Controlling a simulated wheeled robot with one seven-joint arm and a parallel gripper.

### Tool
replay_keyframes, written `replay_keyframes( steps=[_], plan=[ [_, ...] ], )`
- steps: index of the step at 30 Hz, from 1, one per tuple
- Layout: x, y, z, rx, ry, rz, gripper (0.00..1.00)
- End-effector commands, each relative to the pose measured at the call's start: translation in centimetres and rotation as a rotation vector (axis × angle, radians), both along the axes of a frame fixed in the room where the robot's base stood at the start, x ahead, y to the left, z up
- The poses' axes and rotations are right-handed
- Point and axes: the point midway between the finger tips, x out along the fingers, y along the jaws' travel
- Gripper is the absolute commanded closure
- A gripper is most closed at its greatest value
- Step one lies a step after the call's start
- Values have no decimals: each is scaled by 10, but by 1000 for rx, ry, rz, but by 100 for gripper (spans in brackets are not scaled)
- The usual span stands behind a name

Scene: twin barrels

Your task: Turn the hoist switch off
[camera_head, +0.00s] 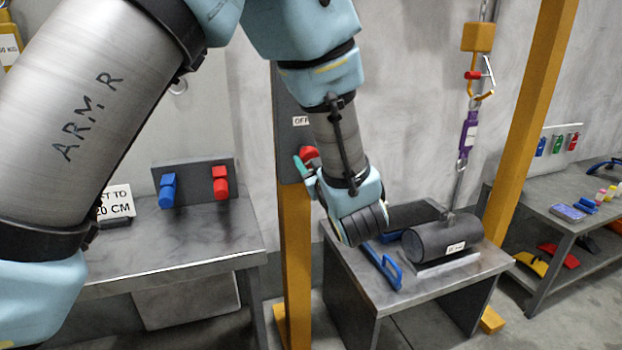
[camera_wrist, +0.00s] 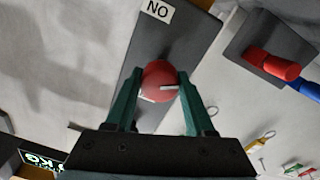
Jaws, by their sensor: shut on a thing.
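The hoist switch is a round red knob (camera_wrist: 160,80) with a white mark, on a dark grey panel (camera_wrist: 192,42). In the wrist view the white mark lies roughly level across the knob. An ON label (camera_wrist: 157,10) shows upside down on the panel there. In the head view the red knob (camera_head: 309,153) is partly hidden by my gripper, and an OFF label (camera_head: 300,121) sits above it. My gripper (camera_wrist: 161,77) is shut on the knob, with one green finger on each side of it.
A left bench (camera_head: 190,240) carries a board with a blue and a red handle. Below right, a table (camera_head: 440,282) holds a dark cylinder (camera_head: 440,238) hung from a hoist line and a blue handle (camera_head: 384,265). A yellow post (camera_head: 530,120) stands right of it.

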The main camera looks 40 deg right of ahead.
Motion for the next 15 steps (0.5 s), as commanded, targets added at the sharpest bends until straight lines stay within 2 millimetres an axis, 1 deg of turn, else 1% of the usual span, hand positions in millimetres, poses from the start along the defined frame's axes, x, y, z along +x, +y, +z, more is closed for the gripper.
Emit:
replay_keyframes(
  steps=[1,15],
  plan=[
    [0,0,-9,-46,16,-1,100],
    [0,1,-10,-463,179,-1,100]
  ],
)
